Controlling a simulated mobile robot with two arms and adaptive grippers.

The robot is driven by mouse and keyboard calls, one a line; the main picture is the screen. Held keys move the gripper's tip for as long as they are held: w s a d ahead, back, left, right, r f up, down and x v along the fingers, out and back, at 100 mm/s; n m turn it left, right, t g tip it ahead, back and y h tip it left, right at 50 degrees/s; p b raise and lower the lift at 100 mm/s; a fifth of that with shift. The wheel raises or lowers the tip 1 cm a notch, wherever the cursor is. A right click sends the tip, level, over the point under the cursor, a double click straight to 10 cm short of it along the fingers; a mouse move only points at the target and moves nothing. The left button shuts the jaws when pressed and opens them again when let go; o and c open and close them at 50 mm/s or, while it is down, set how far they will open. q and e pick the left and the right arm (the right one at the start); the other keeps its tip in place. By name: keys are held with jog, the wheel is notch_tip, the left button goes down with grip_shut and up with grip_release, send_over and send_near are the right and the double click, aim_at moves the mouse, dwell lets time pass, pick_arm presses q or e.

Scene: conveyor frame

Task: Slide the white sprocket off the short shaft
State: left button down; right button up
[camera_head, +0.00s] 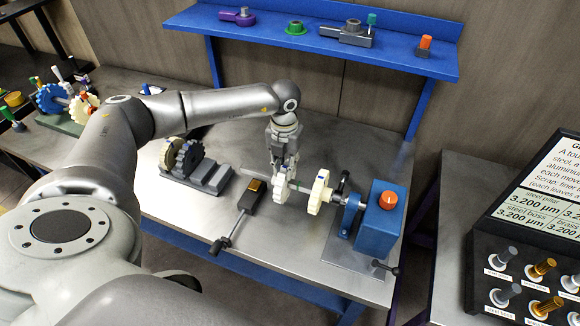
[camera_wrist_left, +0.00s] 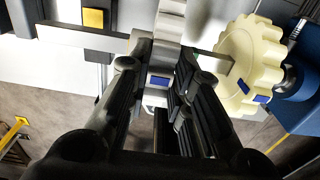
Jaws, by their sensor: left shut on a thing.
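The white sprocket (camera_head: 281,189) is between the fingers of my left gripper (camera_head: 283,172), which is shut on it. In the left wrist view the white sprocket (camera_wrist_left: 171,22) stands edge-on between the dark fingers (camera_wrist_left: 158,75), with a blue mark near its lower edge. A cream sprocket (camera_head: 319,192) sits to its right, next to the blue drive unit (camera_head: 374,232), and shows larger in the wrist view (camera_wrist_left: 250,65). A grey shaft section (camera_head: 300,187) shows between the two sprockets. My fingers hide how the white sprocket sits on the shaft. My right gripper is out of view.
A grey stand with dark and pale gears (camera_head: 203,173) is farther left. The blue shelf (camera_head: 310,40) runs behind. The front left of the metal table (camera_head: 190,215) is bare.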

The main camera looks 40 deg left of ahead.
pick_arm(q)
jog(key=shift+s+a+b, duration=0.15)
jog(key=shift+s+a, duration=0.15)
jog(key=shift+a, duration=0.85)
jog(key=shift+s+a+b, duration=0.2)
jog(key=shift+s+a, duration=0.05)
jog(key=shift+a, duration=0.95)
jog(key=shift+s+a+b, duration=0.15)
jog(key=shift+s+a, duration=0.15)
jog(key=shift+a, duration=0.85)
jog(key=s+a+b, duration=0.1)
jog(key=s+a, duration=0.1)
jog(key=a, duration=0.7)
jog(key=shift+a+b, duration=0.15)
jog(key=shift+b, duration=0.2)
jog(key=shift+s+r, duration=0.1)
notch_tip(320, 180, up, 7)
jog(key=p, duration=0.5)
